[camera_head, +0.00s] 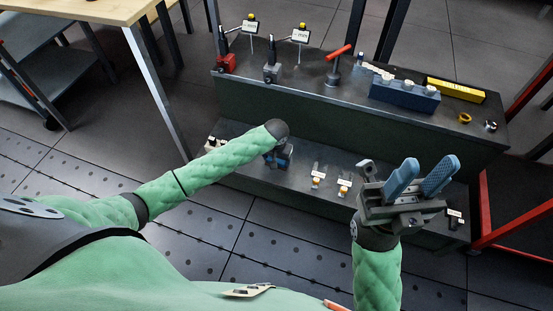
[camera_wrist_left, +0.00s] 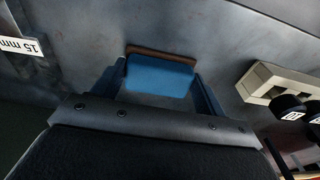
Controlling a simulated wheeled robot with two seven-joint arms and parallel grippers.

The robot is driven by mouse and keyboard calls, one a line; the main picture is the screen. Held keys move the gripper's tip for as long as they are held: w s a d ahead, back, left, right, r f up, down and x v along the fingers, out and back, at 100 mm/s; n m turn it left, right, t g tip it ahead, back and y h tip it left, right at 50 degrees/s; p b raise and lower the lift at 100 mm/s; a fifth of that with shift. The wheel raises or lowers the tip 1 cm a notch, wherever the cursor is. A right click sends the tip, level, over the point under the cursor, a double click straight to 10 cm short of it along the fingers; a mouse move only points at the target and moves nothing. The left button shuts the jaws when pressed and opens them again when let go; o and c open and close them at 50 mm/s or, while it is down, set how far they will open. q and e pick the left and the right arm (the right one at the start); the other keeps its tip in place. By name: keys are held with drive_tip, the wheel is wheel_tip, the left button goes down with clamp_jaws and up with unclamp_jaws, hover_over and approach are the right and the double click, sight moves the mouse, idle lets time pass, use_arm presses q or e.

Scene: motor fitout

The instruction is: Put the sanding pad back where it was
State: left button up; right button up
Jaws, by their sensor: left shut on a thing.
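The sanding pad (camera_wrist_left: 160,76) is a blue block with a brown strip along its far edge, seen in the left wrist view. My left gripper (camera_wrist_left: 160,90) is shut on it, one finger at each side. The grey surface shows beyond the pad; I cannot tell whether the pad touches it. In the head view my left gripper (camera_head: 278,157) is over the lower shelf (camera_head: 290,190), and its wrist hides most of the pad. My right gripper (camera_head: 420,178) is open and empty, its two blue fingers apart, above the right part of the lower shelf.
A beige block with black round parts (camera_wrist_left: 275,88) is to the right of the pad, and a "15 mm" label (camera_wrist_left: 32,46) to the left. Small labelled pieces (camera_head: 317,177) stand on the lower shelf. The upper shelf holds a blue rack (camera_head: 405,95) and a yellow level (camera_head: 455,90).

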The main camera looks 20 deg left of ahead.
use_arm(q)
drive_tip(key=o, duration=0.9)
drive_tip(key=shift+f, duration=0.1)
drive_tip(key=shift+o, duration=0.2)
